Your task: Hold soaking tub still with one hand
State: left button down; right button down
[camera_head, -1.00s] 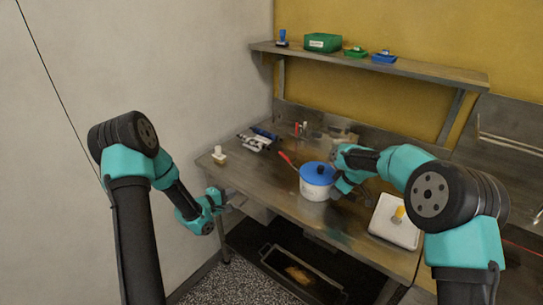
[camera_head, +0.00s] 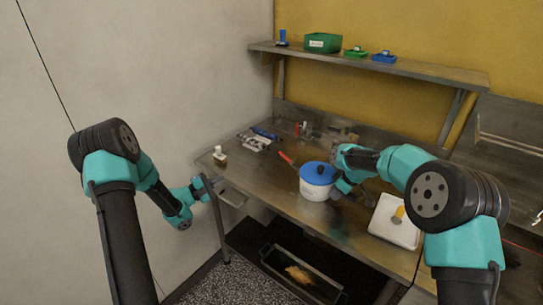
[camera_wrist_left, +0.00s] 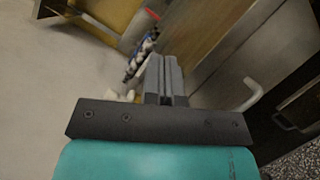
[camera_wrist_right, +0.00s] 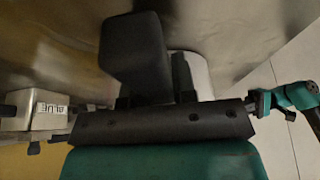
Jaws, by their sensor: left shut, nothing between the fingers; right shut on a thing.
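The soaking tub appears to be the round white tub (camera_head: 315,191) with a blue lid and dark knob, standing upright on the steel bench. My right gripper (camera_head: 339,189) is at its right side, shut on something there. The right wrist view shows dark fingers (camera_wrist_right: 140,60) against a pale rounded surface (camera_wrist_right: 196,72); the exact contact is hidden. My left gripper (camera_head: 208,184) is shut and empty by the bench's left front corner, well away from the tub. Its closed fingers also show in the left wrist view (camera_wrist_left: 163,78).
A red-handled tool (camera_head: 287,159) slants beside the tub's left. A small bottle (camera_head: 220,156) and several tools (camera_head: 258,139) lie further left. A white container (camera_head: 392,224) with a yellow item is at right. A shelf (camera_head: 400,69) holds bins above. A dark tray (camera_head: 300,275) sits below.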

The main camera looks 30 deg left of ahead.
pick_arm(q)
jog(key=x, duration=2)
jog(key=shift+f, duration=0.1)
jog(key=shift+w+d+r, duration=0.15)
jog(key=shift+d+r, duration=0.1)
jog(key=shift+d, duration=0.25)
jog(key=shift+w+d+r, duration=0.1)
jog(key=shift+d+r, duration=0.2)
jog(key=shift+d, duration=0.25)
jog(key=shift+w+d+r, duration=0.25)
jog(key=shift+d, duration=0.4)
jog(key=shift+r, duration=0.1)
jog(key=shift+d+r+m, duration=0.1)
jog(key=shift+r+m, duration=0.1)
jog(key=shift+m, duration=0.1)
